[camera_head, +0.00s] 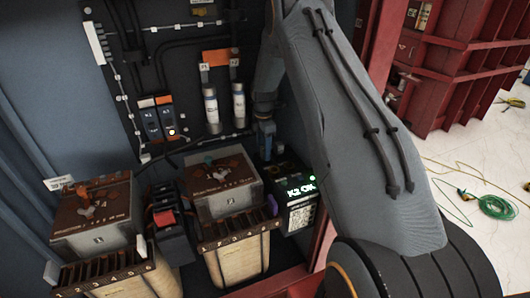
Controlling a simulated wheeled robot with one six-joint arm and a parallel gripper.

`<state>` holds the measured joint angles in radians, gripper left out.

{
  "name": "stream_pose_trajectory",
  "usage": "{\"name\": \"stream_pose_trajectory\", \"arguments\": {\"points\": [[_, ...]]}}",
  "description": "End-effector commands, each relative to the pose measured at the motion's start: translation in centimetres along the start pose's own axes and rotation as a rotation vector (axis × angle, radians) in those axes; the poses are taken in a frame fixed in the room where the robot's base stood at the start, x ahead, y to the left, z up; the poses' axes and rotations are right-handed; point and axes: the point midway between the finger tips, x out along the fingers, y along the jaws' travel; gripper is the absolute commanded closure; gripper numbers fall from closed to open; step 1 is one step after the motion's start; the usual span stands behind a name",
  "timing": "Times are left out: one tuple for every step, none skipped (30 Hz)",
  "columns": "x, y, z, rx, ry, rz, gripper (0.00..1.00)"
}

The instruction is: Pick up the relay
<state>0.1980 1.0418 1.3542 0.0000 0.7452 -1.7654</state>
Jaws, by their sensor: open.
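Two brown-topped blocks, left (92,215) and middle (219,185), stand in the cabinet with a dark device (170,225) between them. Two silver cylinders (211,107) are upright on the panel. Red framing (384,45) is at right; a green cable (497,207) lies on the floor.

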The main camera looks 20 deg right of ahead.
Motion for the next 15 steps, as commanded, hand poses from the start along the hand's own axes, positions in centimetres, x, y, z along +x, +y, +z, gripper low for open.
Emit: {"name": "stream_pose_trajectory", "arguments": {"points": [[0.0,0.02,0.0,0.0,0.0,0.0,0.5],[0.0,0.02,0.0,0.0,0.0,0.0,0.5],[0.0,0.01,0.0,0.0,0.0,0.0,0.5],[0.01,0.01,-0.01,0.0,0.0,0.0,0.5],[0.0,0.01,0.0,0.0,0.0,0.0,0.53],[0.0,0.0,0.0,0.0,0.0,0.0,0.6],[0.0,0.0,0.0,0.0,0.0,0.0,0.65],[-0.01,0.0,0.0,0.0,0.0,0.0,0.7],[-0.01,0.0,0.0,0.0,0.0,0.0,0.77],[-0.01,0.0,0.0,0.0,0.0,0.0,0.82],[-0.01,0.0,0.0,0.0,0.0,0.0,0.87],[-0.01,0.0,0.0,0.0,0.0,0.0,0.94],[-0.03,0.0,0.0,0.0,0.0,0.0,0.95],[-0.03,0.0,0.0,0.0,0.0,0.0,0.95],[-0.03,0.0,0.0,0.0,0.0,0.0,0.95]]}}
